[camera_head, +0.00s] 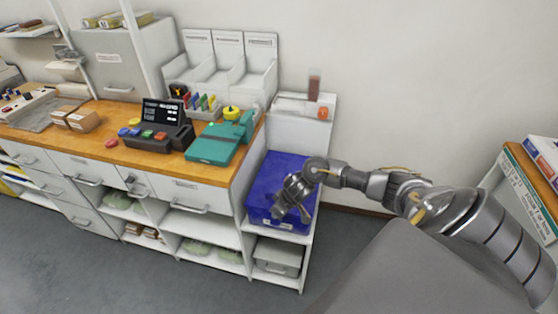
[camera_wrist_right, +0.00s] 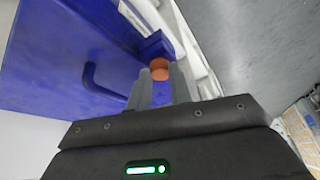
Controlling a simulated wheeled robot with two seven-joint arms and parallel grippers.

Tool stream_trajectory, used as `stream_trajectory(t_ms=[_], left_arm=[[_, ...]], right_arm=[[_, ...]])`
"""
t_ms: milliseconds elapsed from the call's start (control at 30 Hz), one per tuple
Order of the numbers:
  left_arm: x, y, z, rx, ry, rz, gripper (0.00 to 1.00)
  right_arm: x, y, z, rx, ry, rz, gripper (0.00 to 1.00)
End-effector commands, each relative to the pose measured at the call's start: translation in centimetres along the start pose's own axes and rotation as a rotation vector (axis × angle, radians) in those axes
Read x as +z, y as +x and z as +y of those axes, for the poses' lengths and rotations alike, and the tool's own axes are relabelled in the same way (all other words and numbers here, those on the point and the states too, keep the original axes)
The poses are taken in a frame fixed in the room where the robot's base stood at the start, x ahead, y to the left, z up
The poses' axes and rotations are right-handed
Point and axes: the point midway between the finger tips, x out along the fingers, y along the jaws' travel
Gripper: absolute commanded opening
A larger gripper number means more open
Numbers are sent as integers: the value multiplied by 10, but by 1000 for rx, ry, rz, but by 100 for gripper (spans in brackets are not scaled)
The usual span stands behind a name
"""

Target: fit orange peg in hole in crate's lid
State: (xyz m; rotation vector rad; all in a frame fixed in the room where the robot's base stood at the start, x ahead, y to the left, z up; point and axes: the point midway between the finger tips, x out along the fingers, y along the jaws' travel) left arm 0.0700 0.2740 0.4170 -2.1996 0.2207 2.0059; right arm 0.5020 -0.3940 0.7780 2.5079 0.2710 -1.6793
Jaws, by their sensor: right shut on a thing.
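My right gripper (camera_head: 281,212) is over the front of the blue crate (camera_head: 262,178), which stands on a low shelf at the end of the counter. In the right wrist view, its fingers (camera_wrist_right: 161,84) are shut on the orange peg (camera_wrist_right: 159,68), whose round end shows between the fingertips. The crate's blue surface (camera_wrist_right: 55,50) fills the upper left, with a dark handle on it. A blue block-like part (camera_wrist_right: 155,46) is right beside the peg; I cannot tell if they touch. No hole is visible. The peg is not discernible at the gripper in the head view. My left gripper is out of view.
The wooden counter (camera_head: 60,142) on the left holds a teal device (camera_head: 215,142) and a dark keypad terminal (camera_head: 158,138). A small orange object (camera_head: 322,113) sits on the ledge behind the crate. A grey bin (camera_head: 278,257) is below. The floor at the front left is clear.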

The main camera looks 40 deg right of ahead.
Motion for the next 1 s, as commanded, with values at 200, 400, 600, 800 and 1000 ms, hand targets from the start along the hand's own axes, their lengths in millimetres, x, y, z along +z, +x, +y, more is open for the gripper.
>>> stream_trajectory(t_ms=[200,400,600,800,1000], left_arm=[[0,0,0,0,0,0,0],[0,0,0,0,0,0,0],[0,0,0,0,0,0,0],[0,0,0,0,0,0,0],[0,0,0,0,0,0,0]], right_arm=[[0,0,0,0,0,0,0],[0,0,0,0,0,0,0],[0,0,0,0,1,0,43],[0,0,0,0,0,0,46],[0,0,0,0,0,0,46]])
